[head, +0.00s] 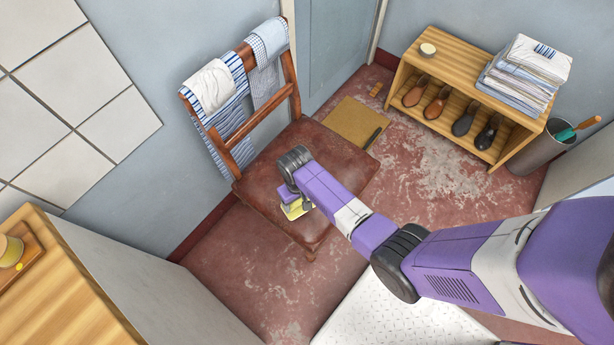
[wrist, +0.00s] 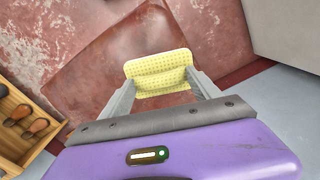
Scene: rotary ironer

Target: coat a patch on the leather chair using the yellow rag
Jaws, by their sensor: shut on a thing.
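The leather chair (head: 262,176) has a reddish-brown seat and a wooden back. Its seat also shows in the wrist view (wrist: 115,60). The yellow rag (wrist: 158,72) is dotted and held between the two fingers of my gripper (wrist: 162,84). In the head view my gripper (head: 290,208) is over the front part of the seat, and the rag (head: 295,210) shows just below it, partly hidden by my gripper. I cannot tell whether the rag touches the leather. No coated patch can be made out on the seat.
Striped and white cloths (head: 222,95) hang on the chair back. A wooden shelf (head: 447,48) with shoes and stacked folded cloths stands at the back right, beside a grey bin (head: 541,150). A wooden cabinet (head: 62,290) is at lower left. A brown mat (head: 352,122) lies behind the seat.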

